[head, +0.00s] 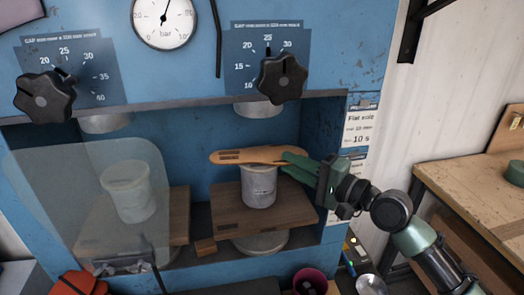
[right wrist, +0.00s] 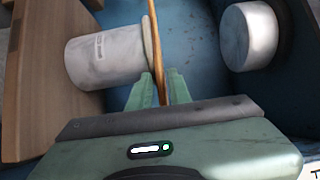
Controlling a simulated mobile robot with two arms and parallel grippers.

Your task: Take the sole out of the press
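The tan sole (head: 240,157) lies flat at the top of the white cylindrical post (head: 258,188) in the right bay of the blue press (head: 190,80). I cannot tell whether it rests on the post or is just clear of it. My right gripper (head: 287,160) reaches in from the right, its green fingers above and below the sole's right end. In the right wrist view the sole (right wrist: 155,45) shows edge-on, with the fingertips (right wrist: 160,80) close on both sides of it. They look shut on it. My left gripper is not in view.
A ram (head: 259,109) hangs above the sole. A clear guard (head: 85,200) stands before the left bay, with another post (head: 128,190) behind it. The press's right side wall is close to my right gripper. A wooden workbench (head: 465,175) stands at the right.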

